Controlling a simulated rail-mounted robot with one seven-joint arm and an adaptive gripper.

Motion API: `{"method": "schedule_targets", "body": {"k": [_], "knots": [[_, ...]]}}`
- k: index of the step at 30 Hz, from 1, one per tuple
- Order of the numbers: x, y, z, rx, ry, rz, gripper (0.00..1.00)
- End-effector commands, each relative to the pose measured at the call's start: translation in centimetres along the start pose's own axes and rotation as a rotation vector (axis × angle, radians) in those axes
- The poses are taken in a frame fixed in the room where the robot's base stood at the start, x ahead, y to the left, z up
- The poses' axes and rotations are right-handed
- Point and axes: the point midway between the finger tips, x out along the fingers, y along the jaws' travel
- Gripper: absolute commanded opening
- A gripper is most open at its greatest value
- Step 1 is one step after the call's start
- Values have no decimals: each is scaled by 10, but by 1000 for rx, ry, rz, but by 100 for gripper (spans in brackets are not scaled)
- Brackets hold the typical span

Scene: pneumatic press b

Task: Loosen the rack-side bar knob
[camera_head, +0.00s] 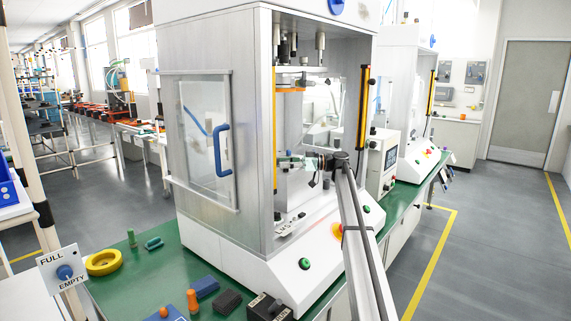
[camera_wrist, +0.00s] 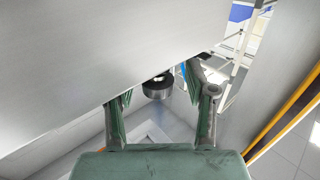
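My gripper (camera_head: 297,162) reaches into the open front of the press (camera_head: 225,235). In the wrist view my gripper (camera_wrist: 158,84) has its two green-padded fingers spread apart, with nothing clamped between them. A short dark grey cylinder (camera_wrist: 157,88), which looks like a knob, shows beyond and between the fingers, partly under the edge of a large pale panel (camera_wrist: 85,60). I cannot tell whether the fingers touch it, or whether it is the rack-side bar knob.
Yellow bars (camera_head: 274,130) (camera_head: 362,108) stand at both sides of the press opening. A side door with a blue handle (camera_head: 222,150) is on the left. The green bench (camera_head: 165,262) holds a yellow ring (camera_head: 103,262), an orange peg (camera_head: 193,300) and blocks. The large panel fills the wrist view's upper left.

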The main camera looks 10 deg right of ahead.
Motion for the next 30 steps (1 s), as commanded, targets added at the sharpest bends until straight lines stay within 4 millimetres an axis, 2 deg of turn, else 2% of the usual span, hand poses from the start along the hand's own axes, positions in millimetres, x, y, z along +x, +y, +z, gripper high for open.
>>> {"method": "schedule_targets", "body": {"k": [14,30], "knots": [[-1,1,4,-1,2,27,55],[-1,1,5,-3,2,133,55]]}}
